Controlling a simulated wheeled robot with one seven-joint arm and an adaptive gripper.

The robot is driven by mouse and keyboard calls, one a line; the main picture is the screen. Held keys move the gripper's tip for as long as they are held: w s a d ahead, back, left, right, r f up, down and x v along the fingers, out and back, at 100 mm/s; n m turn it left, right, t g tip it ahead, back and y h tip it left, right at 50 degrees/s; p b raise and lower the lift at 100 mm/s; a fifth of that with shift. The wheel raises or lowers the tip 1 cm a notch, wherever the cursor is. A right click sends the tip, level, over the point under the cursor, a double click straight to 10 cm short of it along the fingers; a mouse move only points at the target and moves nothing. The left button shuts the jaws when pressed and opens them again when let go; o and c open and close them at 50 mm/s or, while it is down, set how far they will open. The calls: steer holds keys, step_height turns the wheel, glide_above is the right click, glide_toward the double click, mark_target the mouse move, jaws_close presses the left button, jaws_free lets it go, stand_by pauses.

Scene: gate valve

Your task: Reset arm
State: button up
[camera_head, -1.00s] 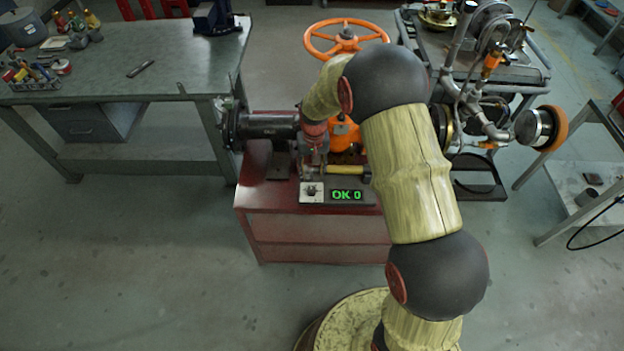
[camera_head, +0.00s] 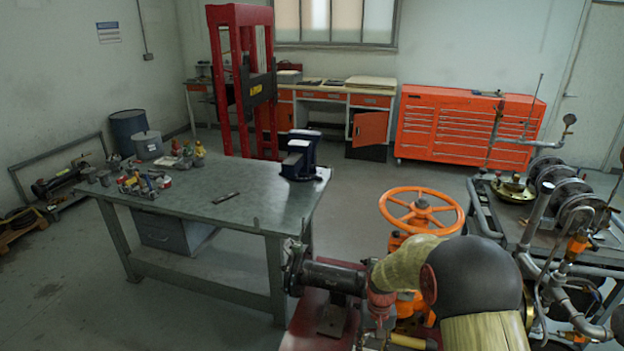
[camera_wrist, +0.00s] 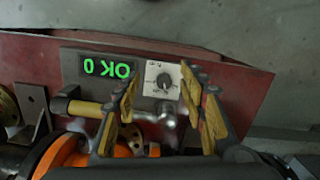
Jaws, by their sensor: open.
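My gripper (camera_wrist: 163,78) is open in the wrist view, with its two yellow-padded fingers apart and nothing held between them. I cannot tell whether the fingers touch anything. In the head view my arm's yellow and black links cover part of the orange valve with its handwheel (camera_head: 421,208). The gripper itself is hard to make out there.
The red stand (camera_head: 310,325) carries a black cylindrical fitting (camera_head: 335,277). A grey workbench (camera_head: 200,207) with tools and a blue vise (camera_head: 300,155) is at left. A pipe-laden cart (camera_head: 490,205) stands at right. An orange tool cabinet (camera_head: 460,125) is at the back, with open floor before it.

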steer(key=s+r+t, duration=0.3)
steer(key=s+r, duration=1)
steer(key=r, duration=0.3)
steer(key=s+r+n+t, duration=0.1)
steer(key=s+r+t, duration=0.2)
steer(key=s+r, duration=1)
step_height(320, 180, up, 4)
steer(key=shift+s+f+t, duration=0.15)
steer(key=shift+f+t, duration=0.1)
steer(key=shift+t, duration=0.05)
